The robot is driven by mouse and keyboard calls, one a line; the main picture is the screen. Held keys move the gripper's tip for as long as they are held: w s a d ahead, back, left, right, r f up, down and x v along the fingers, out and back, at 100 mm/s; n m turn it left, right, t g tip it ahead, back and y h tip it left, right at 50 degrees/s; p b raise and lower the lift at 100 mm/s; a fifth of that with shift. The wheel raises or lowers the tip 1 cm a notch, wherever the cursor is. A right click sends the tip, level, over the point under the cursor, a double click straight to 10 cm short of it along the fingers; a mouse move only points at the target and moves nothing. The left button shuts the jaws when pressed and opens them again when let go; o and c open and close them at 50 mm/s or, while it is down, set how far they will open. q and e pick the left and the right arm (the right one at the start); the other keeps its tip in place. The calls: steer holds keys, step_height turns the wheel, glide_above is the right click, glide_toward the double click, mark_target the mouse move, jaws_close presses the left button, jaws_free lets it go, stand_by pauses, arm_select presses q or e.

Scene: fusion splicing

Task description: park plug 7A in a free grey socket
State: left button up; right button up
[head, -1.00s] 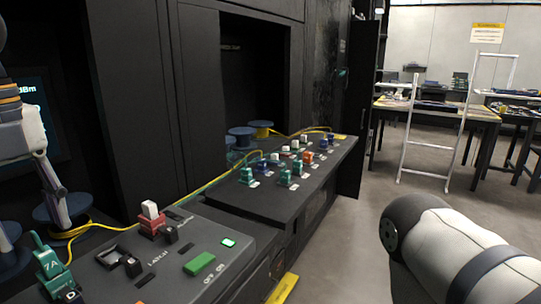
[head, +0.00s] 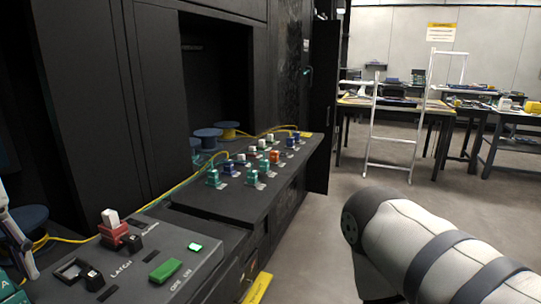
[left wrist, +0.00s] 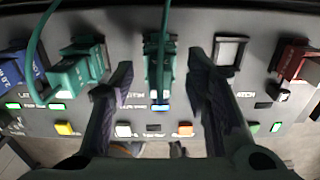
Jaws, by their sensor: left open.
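In the left wrist view a green plug (left wrist: 160,80) with a teal cable stands on the grey console between the fingers of my left gripper (left wrist: 158,62). The gripper is open, with a gap on either side of the plug. Its label is not readable there, but its position fits plug 7A. A green plug marked "A" (head: 10,291) is cut off at the lower left of the head view. An empty dark, light-rimmed socket (left wrist: 230,50) is right of the plug. My right gripper is out of view.
Behind the console, a dark sloped board (head: 235,202) carries several coloured plugs. Yellow cable runs along the back. Open floor lies right.

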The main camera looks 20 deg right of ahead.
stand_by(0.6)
arm_select(q)
jaws_close()
steer(key=shift+r, duration=0.15)
steer(key=shift+r, duration=2.9)
steer(key=shift+d, duration=0.1)
